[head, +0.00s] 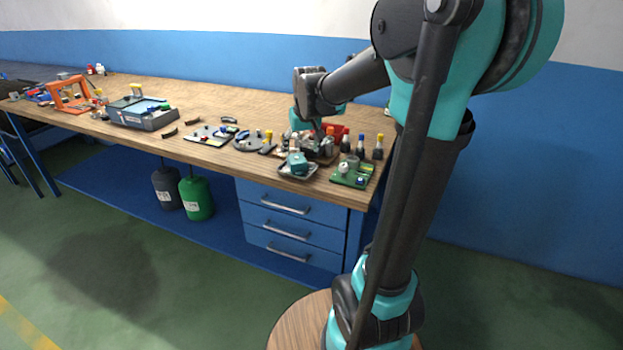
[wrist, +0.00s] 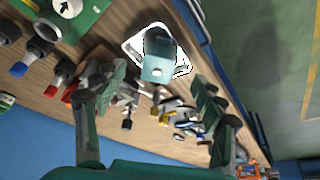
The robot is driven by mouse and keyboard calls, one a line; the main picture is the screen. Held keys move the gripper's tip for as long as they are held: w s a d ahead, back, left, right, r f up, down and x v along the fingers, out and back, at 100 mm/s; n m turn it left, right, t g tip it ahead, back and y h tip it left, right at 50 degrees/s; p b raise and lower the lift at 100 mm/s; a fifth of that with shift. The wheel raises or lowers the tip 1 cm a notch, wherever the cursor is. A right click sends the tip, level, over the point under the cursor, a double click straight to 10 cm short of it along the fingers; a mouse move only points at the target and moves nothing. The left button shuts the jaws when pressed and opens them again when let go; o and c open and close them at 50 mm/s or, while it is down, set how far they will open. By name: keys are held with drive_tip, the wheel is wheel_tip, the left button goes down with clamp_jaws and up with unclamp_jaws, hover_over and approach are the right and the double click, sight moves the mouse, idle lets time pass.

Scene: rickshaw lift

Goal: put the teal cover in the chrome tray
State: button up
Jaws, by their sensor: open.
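The teal cover (head: 297,163) is a small teal block with a darker part, also visible in the wrist view (wrist: 157,68). It sits in the chrome tray (head: 285,172), a shallow bright tray near the front edge of the workbench. The tray's pale rim shows around the cover in the wrist view (wrist: 131,46). My gripper (wrist: 157,85) is open, with its fingers spread apart and nothing held between them. In the head view my gripper (head: 316,143) is just behind and above the tray, apart from the cover; its fingertips are hard to make out there.
Loose tools and parts crowd the bench to the left. The bench's front edge is close to the tray.

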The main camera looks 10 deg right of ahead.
drive_tip(key=s+d+f, duration=0.1)
drive_tip(key=s+f, duration=0.6)
drive_tip(key=s, duration=0.5)
drive_tip(key=s+d+f, duration=0.2)
drive_tip(key=s+f, duration=0.6)
drive_tip(key=s, duration=0.4)
drive_tip(key=shift+m, duration=0.4)
drive_tip(key=shift+w+d, duration=0.1)
